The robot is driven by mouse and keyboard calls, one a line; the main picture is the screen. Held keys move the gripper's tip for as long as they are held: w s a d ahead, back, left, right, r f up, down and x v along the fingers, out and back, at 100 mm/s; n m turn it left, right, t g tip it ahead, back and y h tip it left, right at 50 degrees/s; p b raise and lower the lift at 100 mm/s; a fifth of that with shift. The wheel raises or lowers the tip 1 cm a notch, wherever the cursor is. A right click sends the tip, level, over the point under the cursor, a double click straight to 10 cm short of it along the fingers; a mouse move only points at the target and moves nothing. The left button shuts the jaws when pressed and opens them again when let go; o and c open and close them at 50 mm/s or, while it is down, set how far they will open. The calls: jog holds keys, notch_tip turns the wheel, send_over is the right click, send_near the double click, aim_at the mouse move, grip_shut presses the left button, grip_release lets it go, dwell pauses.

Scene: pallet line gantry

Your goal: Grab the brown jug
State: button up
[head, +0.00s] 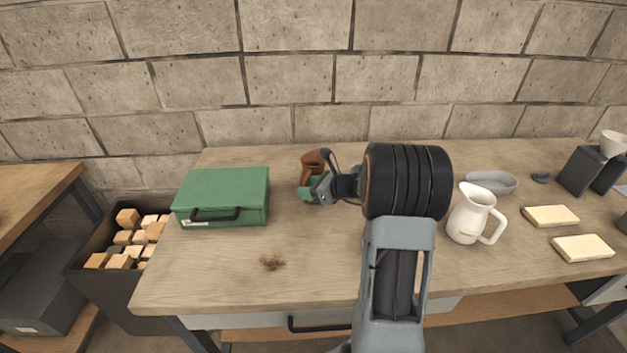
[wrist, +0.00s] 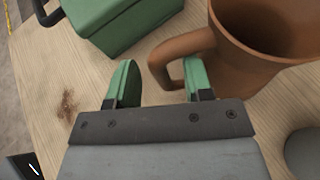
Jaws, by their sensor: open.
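The brown jug (head: 313,160) stands on the wooden table near the back, partly hidden by my gripper in the head view. In the wrist view the brown jug (wrist: 232,62) fills the upper right, its handle pointing left and down. My gripper (head: 309,192) is open, with green fingertips. In the wrist view my gripper (wrist: 160,82) has one finger to the left of the handle, and the other finger overlaps the handle near the jug's body. The handle's outer bend lies between the fingers; I cannot tell whether they touch it.
A green case (head: 222,196) lies left of the jug. A white pitcher (head: 470,213), a grey dish (head: 491,182) and two light wooden boards (head: 551,216) are to the right. A dark stain (head: 271,262) marks the table. The front left of the table is clear.

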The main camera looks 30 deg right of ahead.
jog(key=shift+x, duration=1.55)
jog(key=shift+c, duration=0.4)
grip_shut()
